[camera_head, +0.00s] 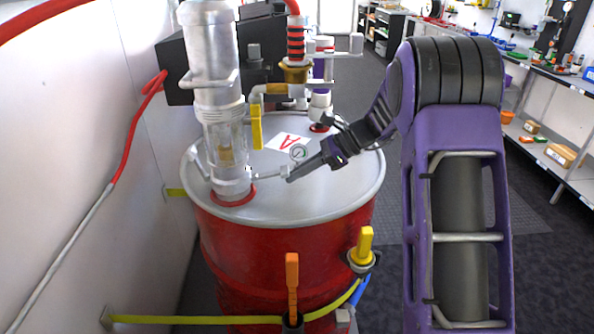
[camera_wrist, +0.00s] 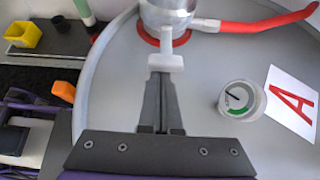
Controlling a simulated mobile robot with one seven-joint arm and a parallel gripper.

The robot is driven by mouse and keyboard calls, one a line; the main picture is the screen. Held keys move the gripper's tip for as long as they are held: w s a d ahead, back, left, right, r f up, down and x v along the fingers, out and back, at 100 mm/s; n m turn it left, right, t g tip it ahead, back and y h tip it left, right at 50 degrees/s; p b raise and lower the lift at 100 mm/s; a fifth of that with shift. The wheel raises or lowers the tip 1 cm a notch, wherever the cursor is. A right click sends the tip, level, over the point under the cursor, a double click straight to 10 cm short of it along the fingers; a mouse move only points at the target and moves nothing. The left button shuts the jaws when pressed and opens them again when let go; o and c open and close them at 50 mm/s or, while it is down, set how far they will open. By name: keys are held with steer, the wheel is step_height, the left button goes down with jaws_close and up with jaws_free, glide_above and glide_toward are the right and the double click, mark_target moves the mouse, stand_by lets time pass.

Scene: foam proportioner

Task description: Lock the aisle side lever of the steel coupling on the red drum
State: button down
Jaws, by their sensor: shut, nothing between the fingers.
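The red drum (camera_head: 285,245) stands upright with a grey lid. The steel coupling (camera_head: 232,178) sits on the lid's left part, below a clear tube; its lower body shows at the top of the wrist view (camera_wrist: 168,14). Its aisle side lever (camera_head: 263,177) sticks out to the right, roughly level; its pale crossbar end (camera_wrist: 166,62) shows in the wrist view. Another lever (camera_head: 199,160) on the left side angles upward. My gripper (camera_head: 288,178) is shut and empty, its fingertips (camera_wrist: 162,76) right at the crossbar. I cannot tell whether they touch it.
A round gauge (camera_wrist: 240,101) and a white card with a red A (camera_wrist: 292,103) are close right of my fingers in the wrist view. A yellow-handled valve (camera_head: 256,128) and pipework rise behind. A wall is at left; the aisle at right is open.

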step_height(320, 180, up, 2)
steer(key=shift+a+r+p, duration=0.1)
steer(key=shift+a+p, duration=0.05)
steer(key=shift+p, duration=1.1)
steer(key=shift+a+r+p, duration=0.4)
steer(key=shift+r+p, duration=0.45)
steer(key=shift+p, duration=0.35)
steer(key=shift+a, duration=0.1)
steer(key=shift+r, duration=0.1)
steer(key=shift+r, duration=0.85)
